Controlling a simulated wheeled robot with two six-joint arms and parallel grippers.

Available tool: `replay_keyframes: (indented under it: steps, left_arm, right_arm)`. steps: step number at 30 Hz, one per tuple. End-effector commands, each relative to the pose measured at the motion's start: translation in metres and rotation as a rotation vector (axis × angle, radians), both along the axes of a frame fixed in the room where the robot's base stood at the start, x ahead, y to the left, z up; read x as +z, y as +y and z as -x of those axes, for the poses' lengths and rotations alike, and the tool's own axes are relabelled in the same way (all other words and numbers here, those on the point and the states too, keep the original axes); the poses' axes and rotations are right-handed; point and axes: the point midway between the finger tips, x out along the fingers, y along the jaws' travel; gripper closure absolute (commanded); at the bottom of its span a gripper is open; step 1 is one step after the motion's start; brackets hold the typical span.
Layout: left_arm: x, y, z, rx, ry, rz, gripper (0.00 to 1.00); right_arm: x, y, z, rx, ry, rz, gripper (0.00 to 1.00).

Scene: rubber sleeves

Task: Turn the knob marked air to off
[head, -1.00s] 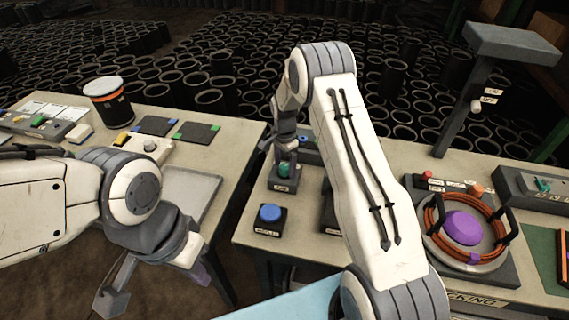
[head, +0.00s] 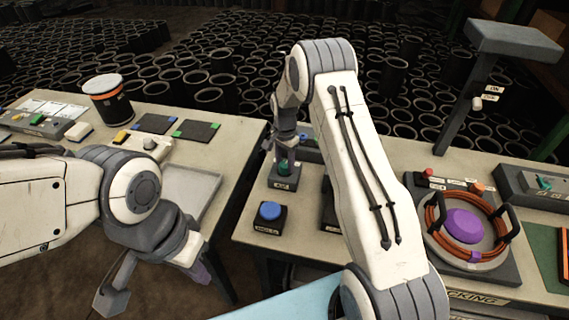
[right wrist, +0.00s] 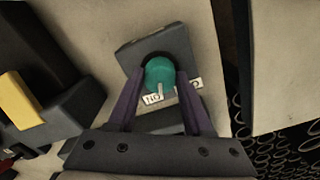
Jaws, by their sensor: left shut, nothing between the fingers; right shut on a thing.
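The teal knob (head: 283,168) sits on a dark box (head: 283,184) near the left end of the right table. The box's front label looks like AIR but is small. In the right wrist view the knob (right wrist: 159,73) is between the two purple fingers of my right gripper (right wrist: 158,84), which is shut on it. A pale pointer mark on the knob faces two white labels, one at left (right wrist: 152,99) and one partly hidden at right (right wrist: 193,84). My left gripper (head: 202,276) is shut and empty, low in front of the left table, away from the knob.
A blue button box (head: 270,216) stands just in front of the knob box. My right arm hides part of the table. To the right are a fixture with an orange coil (head: 430,215) and a post with a small lever (head: 477,104). The left table holds an empty tray (head: 190,190).

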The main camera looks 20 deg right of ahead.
Motion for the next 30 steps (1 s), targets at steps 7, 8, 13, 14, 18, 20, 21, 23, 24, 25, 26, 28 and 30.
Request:
replay_keyframes:
  steps: [7,8,13,14,18,20,21,23,24,25,26,28,30]
  left_arm:
    - [-0.008,0.000,0.000,0.000,0.000,0.000,1.00]
    - [-0.009,0.000,0.000,-0.001,0.000,0.000,1.00]
    - [-0.013,0.000,0.000,-0.001,0.000,0.000,1.00]
    - [-0.013,0.000,0.000,-0.001,0.000,0.000,1.00]
    - [-0.016,0.000,0.000,-0.001,0.000,0.000,1.00]
    - [-0.016,0.000,0.000,-0.001,0.000,0.000,1.00]
    - [-0.017,0.000,0.000,0.000,0.000,0.000,1.00]
    - [-0.018,0.000,0.000,-0.001,0.000,0.000,1.00]
    - [-0.018,0.000,0.000,-0.001,0.000,0.000,1.00]
    - [-0.018,0.000,0.000,-0.001,0.000,0.000,1.00]
    - [-0.018,0.000,0.000,-0.001,0.000,0.000,1.00]
    - [-0.019,0.000,0.000,-0.001,0.000,0.000,1.00]
    - [-0.019,0.000,0.000,0.000,0.000,0.000,1.00]
  right_arm:
    - [-0.001,0.000,0.000,0.221,-0.001,0.000,1.00]
    - [-0.001,0.000,0.000,0.250,-0.001,0.000,1.00]
    - [0.000,0.000,0.000,0.411,0.000,0.000,1.00]
    - [0.000,0.000,0.000,0.439,0.000,0.000,1.00]
    - [0.000,0.000,0.000,0.563,0.000,0.000,1.00]
    - [0.000,0.000,0.000,0.612,0.000,0.001,1.00]
    - [0.000,0.000,0.000,0.643,-0.001,0.000,1.00]
    - [0.000,0.000,0.000,0.686,-0.001,0.000,1.00]
    - [0.000,0.000,0.000,0.712,-0.001,0.000,1.00]
    - [0.000,0.000,0.000,0.732,-0.001,0.000,1.00]
    - [0.000,0.000,0.000,0.749,-0.001,0.000,1.00]
    - [0.000,0.000,-0.001,0.786,-0.002,0.001,1.00]
    - [0.001,0.000,-0.001,0.817,-0.002,0.001,1.00]
